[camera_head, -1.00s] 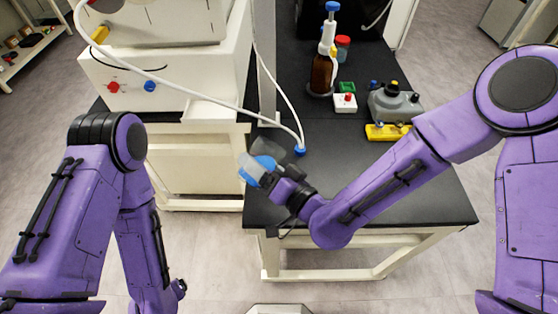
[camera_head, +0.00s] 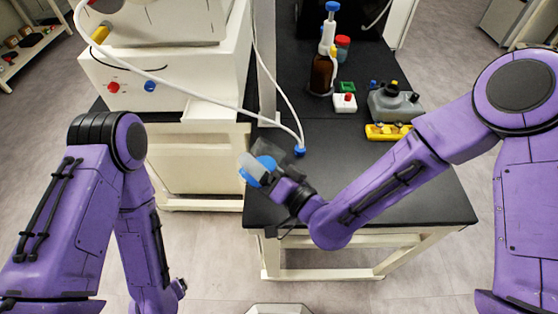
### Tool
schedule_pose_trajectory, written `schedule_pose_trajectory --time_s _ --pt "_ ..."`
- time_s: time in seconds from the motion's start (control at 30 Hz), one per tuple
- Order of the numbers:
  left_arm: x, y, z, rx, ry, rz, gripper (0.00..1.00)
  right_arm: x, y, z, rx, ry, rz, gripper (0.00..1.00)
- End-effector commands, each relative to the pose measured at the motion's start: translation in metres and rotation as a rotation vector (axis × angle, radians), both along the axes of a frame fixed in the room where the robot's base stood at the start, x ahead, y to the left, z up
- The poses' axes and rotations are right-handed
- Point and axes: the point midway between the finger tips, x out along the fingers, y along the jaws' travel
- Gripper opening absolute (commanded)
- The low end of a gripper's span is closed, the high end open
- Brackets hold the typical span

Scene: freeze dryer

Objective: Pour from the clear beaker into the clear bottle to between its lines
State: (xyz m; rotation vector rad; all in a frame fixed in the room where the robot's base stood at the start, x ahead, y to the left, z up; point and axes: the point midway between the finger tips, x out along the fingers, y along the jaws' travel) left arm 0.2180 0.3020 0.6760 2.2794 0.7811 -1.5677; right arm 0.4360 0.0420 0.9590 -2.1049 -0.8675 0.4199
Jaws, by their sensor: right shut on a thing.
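My right gripper (camera_head: 258,168) is over the near left corner of the black bench. It is shut on a clear, see-through vessel, which I take to be the clear beaker (camera_head: 248,173); the vessel looks tilted. Blue parts of the gripper cover some of it. A grey see-through shape (camera_head: 273,150) shows just behind the gripper; I cannot tell whether it is part of the beaker or the clear bottle. The bottle's lines and any liquid level cannot be made out. My left arm hangs at the left, and its gripper is not visible.
A white hose ends at a blue fitting (camera_head: 300,151) on the black bench (camera_head: 400,190). A brown bottle (camera_head: 322,73), a grey container (camera_head: 395,103) and a yellow holder (camera_head: 387,131) stand farther back. The white machine (camera_head: 170,75) is at left. The bench's front right is clear.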

Motion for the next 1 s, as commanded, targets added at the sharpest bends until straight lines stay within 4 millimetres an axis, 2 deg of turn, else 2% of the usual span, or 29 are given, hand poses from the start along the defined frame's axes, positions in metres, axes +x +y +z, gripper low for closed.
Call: schedule_pose_trajectory --time_s 1.0 --pt "0.0 0.0 -0.0001 0.0 0.0 0.0 0.85 -0.0003 0.0 -0.0038 0.044 0.043 -0.001 0.38"
